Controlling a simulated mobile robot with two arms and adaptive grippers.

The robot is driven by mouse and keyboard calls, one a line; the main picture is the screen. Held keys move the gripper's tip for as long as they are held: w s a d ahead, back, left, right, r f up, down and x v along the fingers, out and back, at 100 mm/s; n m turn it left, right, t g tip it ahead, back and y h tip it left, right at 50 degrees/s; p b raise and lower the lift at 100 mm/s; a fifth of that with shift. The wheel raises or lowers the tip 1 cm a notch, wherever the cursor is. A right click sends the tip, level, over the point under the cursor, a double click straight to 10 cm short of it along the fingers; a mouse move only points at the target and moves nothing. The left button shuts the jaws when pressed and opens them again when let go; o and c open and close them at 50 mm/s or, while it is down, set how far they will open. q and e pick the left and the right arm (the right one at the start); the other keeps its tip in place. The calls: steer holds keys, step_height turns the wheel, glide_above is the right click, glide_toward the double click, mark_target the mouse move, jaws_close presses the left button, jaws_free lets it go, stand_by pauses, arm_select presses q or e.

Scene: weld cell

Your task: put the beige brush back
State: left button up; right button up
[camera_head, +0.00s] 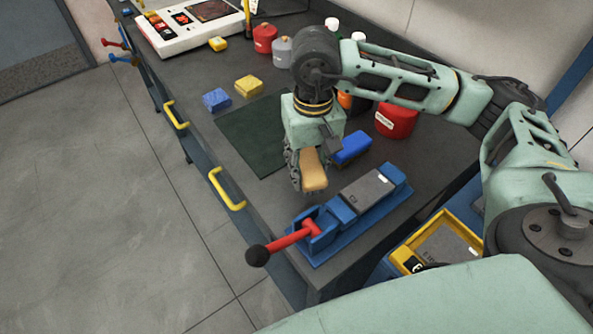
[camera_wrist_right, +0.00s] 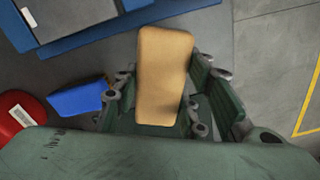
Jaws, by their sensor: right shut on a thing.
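The beige brush (camera_head: 314,175) is in my right gripper (camera_head: 303,180), above the dark workbench near its front edge. The gripper is shut on it and points down. The right wrist view shows the beige brush (camera_wrist_right: 165,70) between the fingers (camera_wrist_right: 160,105), with one end sticking out toward the top of that view. The gripper is beside the dark green mat (camera_head: 243,138), on its right in the head view, and behind the blue vise. I cannot tell whether the brush touches the bench. My left gripper is not in view.
A blue vise (camera_head: 365,205) with a red, black-knobbed handle stands in front. A blue block (camera_head: 353,148) and red container (camera_head: 396,121) are right of the gripper. Yellow (camera_head: 248,86) and blue (camera_head: 216,100) blocks lie behind the mat. The mat's visible part is clear.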

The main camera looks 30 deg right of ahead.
steer(key=shift+w+a+f, duration=0.4)
steer(key=shift+w+f, duration=0.05)
steer(key=shift+w, duration=0.1)
steer(key=shift+w+a+f, duration=0.35)
steer(key=shift+w+f, duration=0.05)
steer(key=shift+w, duration=0.15)
step_height(320, 180, down, 3)
steer(key=shift+f+p, duration=0.1)
steer(key=shift+p, duration=0.75)
steer(key=shift+f, duration=0.4)
steer(key=shift+f, duration=0.1)
steer(key=o, duration=0.6)
steer(key=shift+b, duration=0.3)
steer(key=o, duration=0.5)
